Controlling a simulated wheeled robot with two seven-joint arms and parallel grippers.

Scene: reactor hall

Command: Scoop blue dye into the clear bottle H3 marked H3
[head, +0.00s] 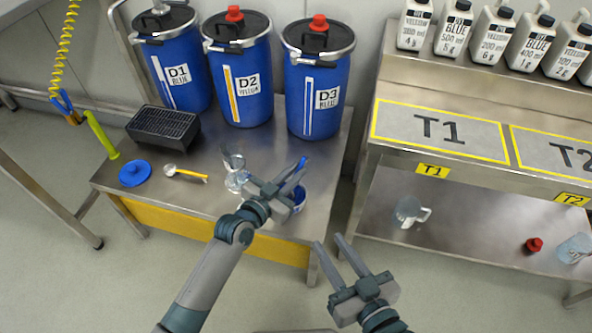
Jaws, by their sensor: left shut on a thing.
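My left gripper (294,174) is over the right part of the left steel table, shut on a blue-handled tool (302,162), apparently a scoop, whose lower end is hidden. Just below it is a small blue tub (299,197), partly covered by the gripper; its contents cannot be made out. A clear bottle (236,182) stands left of the gripper, with a clear funnel-like piece (232,160) above it. No H3 mark is readable. My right gripper (330,239) is open and empty, in front of the gap between the tables.
Blue drums D1 (180,72), D2 (242,75) and D3 (318,80) line the back. A yellow-handled scoop (186,174), blue lid (135,173) and black grated box (163,132) lie left. A clear jug (409,212) and red cap (534,244) sit on the right table's lower shelf.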

